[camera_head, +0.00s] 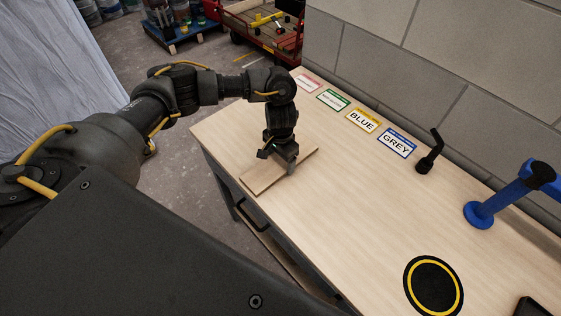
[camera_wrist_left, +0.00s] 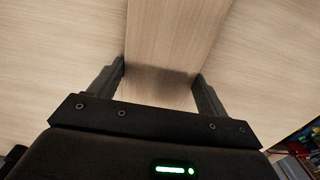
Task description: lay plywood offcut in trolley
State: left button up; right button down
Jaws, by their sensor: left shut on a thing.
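The plywood offcut (camera_head: 264,176) is a flat, pale wooden board at the left end of the workbench. My left gripper (camera_head: 283,163) points down over it and is shut across its width. In the left wrist view the offcut (camera_wrist_left: 172,40) runs between the two fingers of the left gripper (camera_wrist_left: 160,85), with a finger at each long edge. I cannot tell whether the board touches the bench top or is just above it. The trolley (camera_head: 262,30), red with a wooden deck, stands on the floor beyond the bench and carries a yellow item. My right gripper is not in view.
The workbench (camera_head: 340,210) carries label cards, with BLUE (camera_head: 363,121) and GREY (camera_head: 397,143) readable, along the wall. A black knobbed lever (camera_head: 430,155), a blue stand (camera_head: 505,195) and a black disc with a yellow ring (camera_head: 433,287) stand to the right. A blue pallet (camera_head: 180,38) is left of the trolley.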

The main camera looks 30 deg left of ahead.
aim_at(281, 160)
pick_arm(q)
jog(key=shift+r, duration=0.15)
jog(key=shift+w+r, duration=0.1)
jog(key=shift+r, duration=0.15)
notch_tip(281, 160, up, 2)
jog(key=shift+r, duration=0.1)
jog(key=s+r, duration=0.2)
jog(key=s+d+r+p, duration=0.1)
jog(key=r, duration=0.2)
jog(key=shift+s, duration=0.4)
jog(key=s+d+r+b, duration=0.1)
jog(key=s+r, duration=0.2)
jog(key=s, duration=0.2)
jog(key=s+d+r, duration=0.2)
jog(key=s, duration=0.3)
jog(key=w+d+r+m+b, duration=0.1)
jog(key=w+d+m+b, duration=0.1)
jog(key=d, duration=0.5)
jog(key=w+d+r+m+b, duration=0.1)
jog(key=w+d+m+b, duration=0.1)
jog(key=w+d+m, duration=0.3)
jog(key=shift+d+r, duration=0.35)
jog(key=shift+d, duration=0.85)
